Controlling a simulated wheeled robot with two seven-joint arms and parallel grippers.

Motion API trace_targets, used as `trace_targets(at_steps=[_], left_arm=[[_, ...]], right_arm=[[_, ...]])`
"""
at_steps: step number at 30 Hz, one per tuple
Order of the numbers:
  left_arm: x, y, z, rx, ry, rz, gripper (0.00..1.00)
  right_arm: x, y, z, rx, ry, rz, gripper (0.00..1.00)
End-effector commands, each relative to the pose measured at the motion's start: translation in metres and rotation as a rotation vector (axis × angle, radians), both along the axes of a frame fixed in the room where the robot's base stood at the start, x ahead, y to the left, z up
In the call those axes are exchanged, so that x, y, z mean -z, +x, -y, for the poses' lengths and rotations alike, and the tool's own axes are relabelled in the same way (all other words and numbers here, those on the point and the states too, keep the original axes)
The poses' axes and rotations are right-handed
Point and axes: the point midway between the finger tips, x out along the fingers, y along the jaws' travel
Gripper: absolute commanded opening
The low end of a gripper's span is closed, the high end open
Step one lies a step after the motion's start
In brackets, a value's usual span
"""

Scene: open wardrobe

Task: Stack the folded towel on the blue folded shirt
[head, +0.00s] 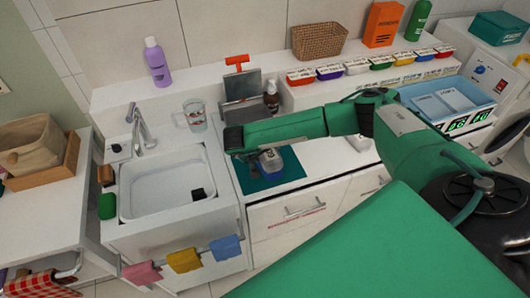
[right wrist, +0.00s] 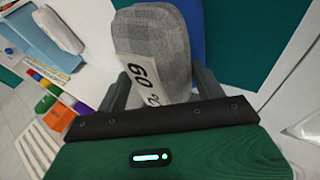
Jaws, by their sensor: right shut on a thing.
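The folded towel (right wrist: 150,35) is grey checked cloth with a white label reading 60. It sits between the two fingers of my right gripper (right wrist: 152,85), which is shut on it. In the head view the right gripper (head: 247,152) is over the teal mat, and the grey towel (head: 270,160) shows partly below it. The blue folded shirt (head: 272,174) shows as a blue edge beneath the towel; the blue cloth also shows in the right wrist view (right wrist: 217,30), mostly hidden behind the towel. I cannot tell whether towel and shirt touch. My left gripper is not in view.
The teal mat (head: 290,178) lies on the white counter, right of the sink (head: 165,185). A glass mug (head: 195,116) and a dark bottle (head: 271,97) stand behind. A light blue tray (head: 480,87) with folded cloths is at right. Several coloured bins line the shelf.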

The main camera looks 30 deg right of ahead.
Motion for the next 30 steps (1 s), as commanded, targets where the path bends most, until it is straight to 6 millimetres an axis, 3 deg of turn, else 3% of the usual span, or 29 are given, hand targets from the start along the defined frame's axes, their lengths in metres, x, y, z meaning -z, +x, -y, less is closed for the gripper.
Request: trace_targets(at_steps=[1,13,14,18,30], left_arm=[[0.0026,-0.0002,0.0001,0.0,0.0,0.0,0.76],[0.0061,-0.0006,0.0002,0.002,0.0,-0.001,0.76],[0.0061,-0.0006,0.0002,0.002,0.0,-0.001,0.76],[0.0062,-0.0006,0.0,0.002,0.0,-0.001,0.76],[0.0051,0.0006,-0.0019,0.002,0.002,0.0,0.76]], right_arm=[[0.0084,-0.0041,-0.0006,-0.002,0.002,-0.011,0.45],[0.015,-0.0066,0.0005,-0.001,0.0,-0.017,0.45],[0.015,-0.0066,0.0006,-0.001,0.0,-0.017,0.71],[0.0151,-0.0067,0.001,0.0,-0.001,-0.018,0.94],[0.0103,-0.0035,-0.0001,-0.001,0.001,-0.009,0.95]])
